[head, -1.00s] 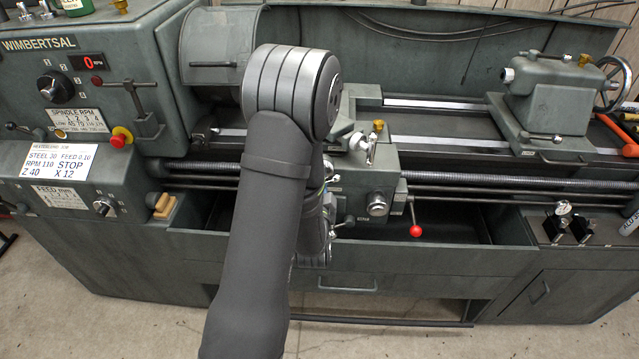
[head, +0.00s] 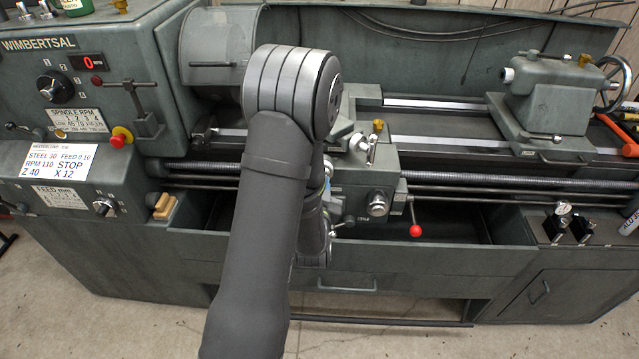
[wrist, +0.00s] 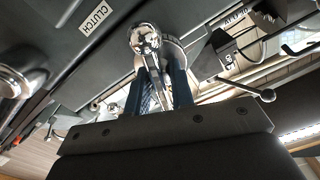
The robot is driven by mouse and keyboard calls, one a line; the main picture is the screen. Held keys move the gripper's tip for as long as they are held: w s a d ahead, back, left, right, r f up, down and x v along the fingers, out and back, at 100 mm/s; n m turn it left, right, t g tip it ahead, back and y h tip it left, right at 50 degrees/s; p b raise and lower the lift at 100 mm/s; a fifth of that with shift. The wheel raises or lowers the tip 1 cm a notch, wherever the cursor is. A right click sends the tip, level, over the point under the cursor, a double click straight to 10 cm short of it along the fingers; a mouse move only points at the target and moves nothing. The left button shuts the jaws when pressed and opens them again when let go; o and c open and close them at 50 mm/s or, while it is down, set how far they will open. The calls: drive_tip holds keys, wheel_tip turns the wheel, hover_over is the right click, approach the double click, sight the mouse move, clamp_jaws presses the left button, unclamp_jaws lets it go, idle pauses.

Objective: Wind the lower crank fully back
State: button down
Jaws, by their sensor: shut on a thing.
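In the wrist view the lower crank (wrist: 146,40) shows as a shiny chrome handle with a rounded end, in front of a round chrome hub. My gripper (wrist: 160,82) is shut on the crank's handle, with one bluish finger on each side of it. The rounded end sticks out beyond the fingers. In the head view my own arm hides the gripper and most of the crank, so the crank's exact angle cannot be told there.
The lathe carriage has an upper chrome crank (head: 363,148), a round chrome knob (head: 377,204) and a red-tipped lever (head: 415,231) right of my arm. The tailstock (head: 550,95) stands farther right. In the wrist view a ball-ended lever (wrist: 266,95) is close right of my gripper.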

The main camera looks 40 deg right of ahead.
drive_tip(key=n, duration=0.4)
idle(0.5)
drive_tip(key=c, duration=1.5)
unclamp_jaws()
drive_tip(key=v, duration=1.7)
drive_tip(key=shift+s+a+r, duration=0.1)
drive_tip(key=shift+s+a, duration=0.1)
drive_tip(key=shift+w+d, duration=0.1)
